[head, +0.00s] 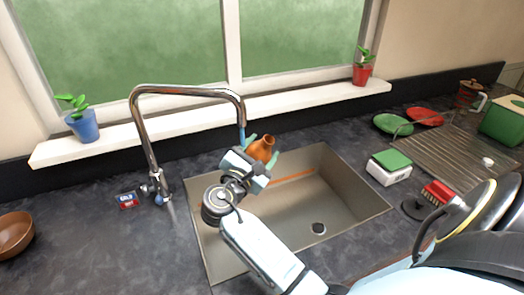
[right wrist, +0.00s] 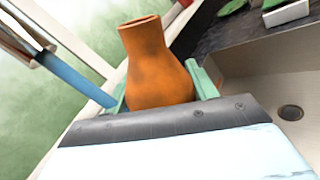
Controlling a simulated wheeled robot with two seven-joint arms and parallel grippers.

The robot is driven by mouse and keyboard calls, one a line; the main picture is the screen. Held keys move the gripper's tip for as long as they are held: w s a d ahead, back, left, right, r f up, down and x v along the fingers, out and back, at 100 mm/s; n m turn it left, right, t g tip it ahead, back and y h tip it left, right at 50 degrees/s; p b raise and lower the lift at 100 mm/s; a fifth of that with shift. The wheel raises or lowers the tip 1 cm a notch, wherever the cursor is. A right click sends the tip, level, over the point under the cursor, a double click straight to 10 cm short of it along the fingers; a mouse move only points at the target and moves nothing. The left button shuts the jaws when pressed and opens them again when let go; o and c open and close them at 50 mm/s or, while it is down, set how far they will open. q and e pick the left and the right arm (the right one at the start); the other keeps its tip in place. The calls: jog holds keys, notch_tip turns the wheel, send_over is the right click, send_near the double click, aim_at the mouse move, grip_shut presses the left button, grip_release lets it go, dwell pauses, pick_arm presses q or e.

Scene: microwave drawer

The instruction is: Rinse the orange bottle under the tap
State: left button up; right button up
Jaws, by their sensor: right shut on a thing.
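The orange bottle (head: 262,149) is held above the back left of the sink (head: 335,214). My right gripper (head: 261,151) is shut on it, with a green finger on either side. In the right wrist view, the bottle (right wrist: 157,68) has its open neck pointing away from the gripper's palm. The chrome tap (head: 190,90) arches over from the left. A blue water stream (head: 242,137) comes from its spout beside the bottle. In the right wrist view the stream (right wrist: 75,80) runs left of the bottle towards the left finger; whether it touches the bottle is unclear. My left gripper is out of view.
A green and white sponge-like block (head: 389,167) and a red brush (head: 438,192) lie right of the sink. The drain (head: 318,228) is clear.

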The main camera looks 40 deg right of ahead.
jog(key=shift+d, duration=0.2)
jog(key=shift+w+d+p, duration=0.2)
jog(key=shift+d+p, duration=0.1)
jog(key=shift+d, duration=0.1)
jog(key=shift+a, duration=0.2)
jog(key=shift+s+a+p, duration=0.2)
jog(key=shift+a+p, duration=0.1)
jog(key=shift+a, duration=0.15)
jog(key=shift+s+d+r+p, duration=0.1)
jog(key=shift+s+d+p, duration=0.15)
jog(key=shift+s+p, duration=0.35)
jog(key=shift+s+d+p, duration=0.2)
jog(key=shift+s+p, duration=0.15)
jog(key=shift+s, duration=0.3)
jog(key=shift+s+d+p, duration=0.25)
jog(key=shift+s+p, duration=0.2)
jog(key=shift+s, duration=0.4)
jog(key=shift+s+d+p, duration=0.3)
jog(key=shift+s+p, duration=0.2)
jog(key=shift+s, duration=0.4)
jog(key=shift+s+d+p, duration=0.25)
jog(key=shift+s+p, duration=0.2)
jog(key=shift+s, duration=0.4)
